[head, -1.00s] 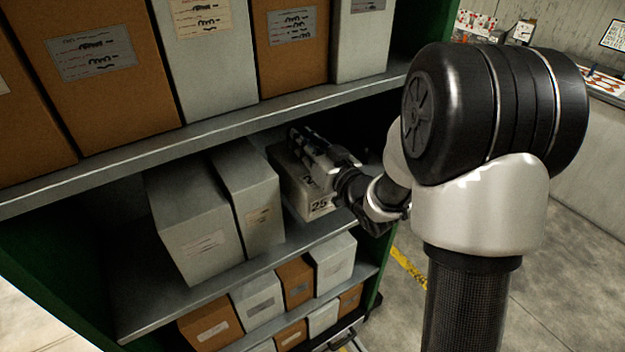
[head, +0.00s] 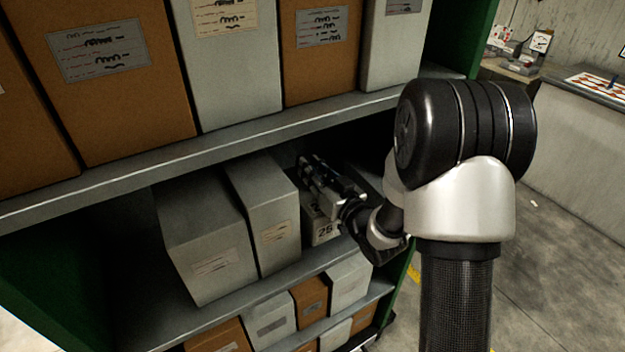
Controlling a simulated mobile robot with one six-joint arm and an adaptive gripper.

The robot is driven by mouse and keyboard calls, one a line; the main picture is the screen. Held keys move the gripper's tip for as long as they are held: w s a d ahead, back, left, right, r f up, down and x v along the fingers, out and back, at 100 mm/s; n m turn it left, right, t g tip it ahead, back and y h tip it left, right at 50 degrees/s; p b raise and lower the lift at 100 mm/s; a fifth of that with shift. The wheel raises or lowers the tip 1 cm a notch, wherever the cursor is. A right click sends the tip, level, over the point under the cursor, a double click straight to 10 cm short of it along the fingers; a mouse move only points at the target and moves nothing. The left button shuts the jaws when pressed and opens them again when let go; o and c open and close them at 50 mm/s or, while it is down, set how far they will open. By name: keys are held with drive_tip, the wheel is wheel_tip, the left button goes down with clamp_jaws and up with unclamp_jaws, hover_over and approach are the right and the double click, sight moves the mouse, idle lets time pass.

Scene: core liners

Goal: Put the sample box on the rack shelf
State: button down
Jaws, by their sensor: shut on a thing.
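The sample box (head: 318,232) is a pale grey box with a dark number on its front. It is on or just above the middle shelf (head: 225,308) of the rack, to the right of two grey boxes. My gripper (head: 322,180) is over its top and shut on it, hiding most of it. I cannot tell whether the box's underside touches the shelf.
Two grey boxes (head: 205,240) and (head: 268,220) stand left of the sample box, the nearer one close beside it. Large brown and grey boxes (head: 120,90) fill the shelf above. Smaller boxes (head: 268,318) fill the shelf below. A green side panel (head: 482,40) bounds the rack at right.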

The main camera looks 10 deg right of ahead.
wheel_tip(320, 180, down, 2)
drive_tip(key=shift+w+f, duration=0.1)
